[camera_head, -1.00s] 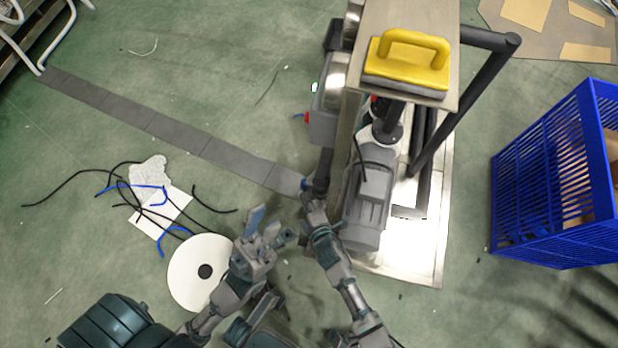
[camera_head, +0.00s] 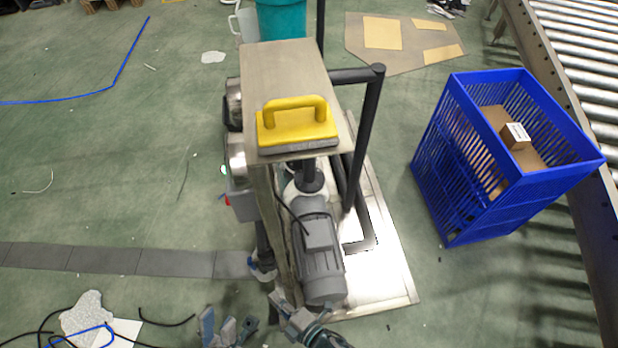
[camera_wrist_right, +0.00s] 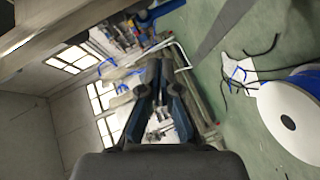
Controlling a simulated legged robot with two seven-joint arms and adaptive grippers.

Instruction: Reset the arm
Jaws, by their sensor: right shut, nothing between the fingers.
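My left gripper (camera_head: 228,328) is at the bottom of the head view, low over the floor, with its bluish fingers spread apart and nothing visible between them. My right gripper (camera_head: 277,297) is just to its right, beside the machine with the grey motor (camera_head: 319,252). Its tips are close below the blue-and-dark end of an upright dark tube (camera_head: 262,262); I cannot tell whether they touch. In the right wrist view its two dark fingers (camera_wrist_right: 159,75) are together and hold nothing.
The machine's metal top carries a yellow-handled block (camera_head: 297,122). A blue crate (camera_head: 500,160) with cardboard stands right, beside a roller conveyor (camera_head: 570,60). A grey strip (camera_head: 105,260) and loose cables (camera_head: 165,320) lie at left. A white disc (camera_wrist_right: 288,121) shows in the wrist view. Floor at upper left is mostly clear.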

